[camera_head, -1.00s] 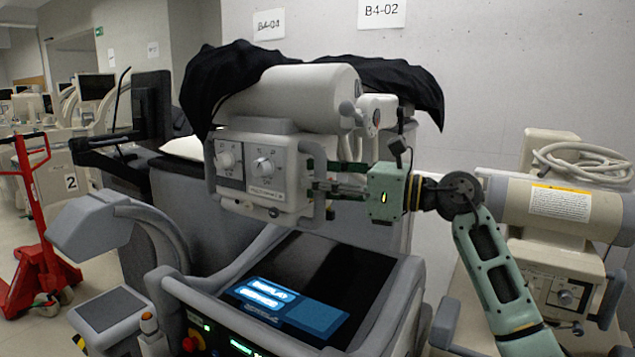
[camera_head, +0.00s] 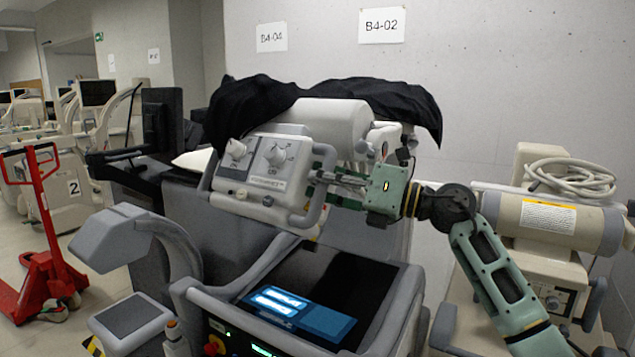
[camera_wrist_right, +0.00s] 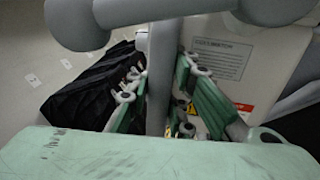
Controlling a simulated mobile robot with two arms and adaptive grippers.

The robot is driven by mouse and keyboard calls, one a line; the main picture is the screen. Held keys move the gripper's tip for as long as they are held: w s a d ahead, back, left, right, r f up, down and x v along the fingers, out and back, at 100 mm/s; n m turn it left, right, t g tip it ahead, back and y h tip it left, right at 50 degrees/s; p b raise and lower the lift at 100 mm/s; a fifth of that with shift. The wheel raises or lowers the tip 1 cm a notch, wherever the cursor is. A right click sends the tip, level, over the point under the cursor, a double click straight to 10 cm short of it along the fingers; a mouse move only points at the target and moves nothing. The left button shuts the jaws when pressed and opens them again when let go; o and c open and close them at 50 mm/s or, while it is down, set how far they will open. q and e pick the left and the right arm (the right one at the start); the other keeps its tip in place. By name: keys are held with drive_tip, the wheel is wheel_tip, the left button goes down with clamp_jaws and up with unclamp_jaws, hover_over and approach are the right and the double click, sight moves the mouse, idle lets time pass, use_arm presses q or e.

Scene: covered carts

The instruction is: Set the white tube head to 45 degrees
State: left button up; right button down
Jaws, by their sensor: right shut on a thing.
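The white tube head (camera_head: 335,119) sits above the cart, with a control box (camera_head: 263,172) on its front that carries two round knobs. The box face is tilted back and upward. A grey handle bar (camera_head: 316,212) loops around the box's right side. My right gripper (camera_head: 318,183) is shut on this bar from the right. In the right wrist view the bar (camera_wrist_right: 160,75) runs between the green fingers, beside a printed label on the head (camera_wrist_right: 222,60). My left gripper does not show.
A black cover (camera_head: 395,98) drapes behind and over the tube head. The cart's screen (camera_head: 300,300) lies below, with a grey curved arm (camera_head: 150,235) at left. A second beige unit (camera_head: 535,215) stands at right. A red pallet jack (camera_head: 45,260) is far left.

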sight(326, 166)
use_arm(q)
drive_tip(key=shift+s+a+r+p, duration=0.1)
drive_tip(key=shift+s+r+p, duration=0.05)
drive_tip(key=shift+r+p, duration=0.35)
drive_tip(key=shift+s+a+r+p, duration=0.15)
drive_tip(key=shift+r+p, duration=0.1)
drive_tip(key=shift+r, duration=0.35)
use_arm(e)
drive_tip(key=shift+s+r+m, duration=0.15)
drive_tip(key=shift+r+m, duration=0.3)
drive_tip(key=shift+r, duration=0.3)
drive_tip(key=shift+s+r+m, duration=0.1)
drive_tip(key=shift+r+m, duration=0.35)
drive_tip(key=shift+r, duration=0.25)
drive_tip(key=c, duration=2)
unclamp_jaws()
drive_tip(key=shift+d, duration=0.1)
drive_tip(key=o, duration=0.4)
drive_tip(key=shift+s+d, duration=0.25)
drive_tip(key=shift+d, duration=0.05)
drive_tip(key=shift+w+a+f, duration=0.15)
drive_tip(key=shift+a+f, duration=0.05)
drive_tip(key=shift+a, duration=0.05)
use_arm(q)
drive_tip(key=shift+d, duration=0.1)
use_arm(e)
drive_tip(key=v, duration=1.2)
drive_tip(key=shift+f, duration=0.1)
drive_tip(key=shift+a, duration=0.1)
